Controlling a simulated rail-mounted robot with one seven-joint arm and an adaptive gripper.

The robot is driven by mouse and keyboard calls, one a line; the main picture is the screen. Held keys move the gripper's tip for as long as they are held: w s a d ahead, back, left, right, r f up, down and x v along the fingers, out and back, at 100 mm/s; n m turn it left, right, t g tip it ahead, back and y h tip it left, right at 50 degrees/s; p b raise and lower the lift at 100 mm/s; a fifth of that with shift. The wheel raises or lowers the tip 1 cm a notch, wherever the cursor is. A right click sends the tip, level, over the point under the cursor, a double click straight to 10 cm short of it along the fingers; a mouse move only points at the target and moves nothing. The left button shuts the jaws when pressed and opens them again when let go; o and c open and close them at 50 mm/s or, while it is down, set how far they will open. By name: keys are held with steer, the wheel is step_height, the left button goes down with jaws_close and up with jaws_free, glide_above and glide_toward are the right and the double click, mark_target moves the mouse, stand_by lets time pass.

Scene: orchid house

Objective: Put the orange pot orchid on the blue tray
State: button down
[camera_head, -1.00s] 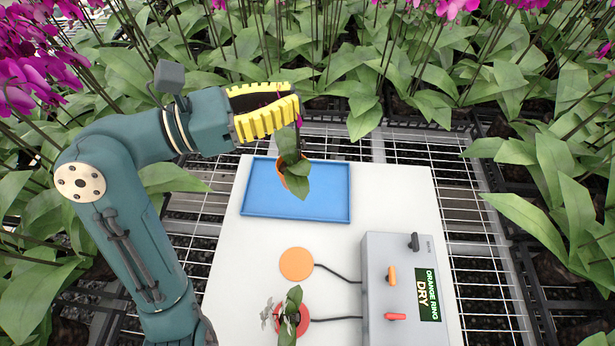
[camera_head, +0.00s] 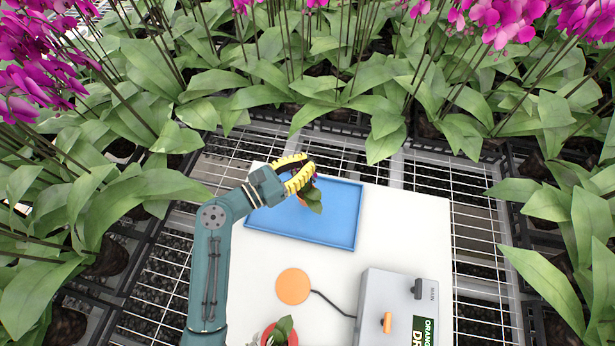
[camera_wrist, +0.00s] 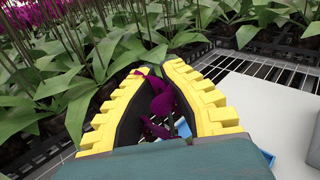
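I cannot tell whether the pot touches the tray. In the wrist view, its purple flowers (camera_wrist: 163,103) sit between the yellow fingers of my gripper (camera_wrist: 158,66), whose tips close in around the plant.
The tray lies on a white board (camera_head: 405,220). An orange disc (camera_head: 293,286) and a grey control box (camera_head: 385,290) with levers are in front. A red pot with a plant (camera_head: 281,331) stands at the bottom edge. Orchid rows surround the wire bench (camera_head: 476,235).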

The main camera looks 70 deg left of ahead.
glide_above(307, 185)
step_height(307, 185, down, 4)
steer(key=shift+f+b, duration=0.1)
steer(key=shift+b, duration=0.35)
steer(key=shift+f, duration=0.2)
steer(key=c, duration=1.2)
jaws_free()
steer(key=shift+c, duration=0.2)
steer(key=shift+r, duration=0.35)
steer(key=v, duration=0.7)
steer(key=shift+s+f, duration=0.15)
steer(key=shift+s, duration=0.1)
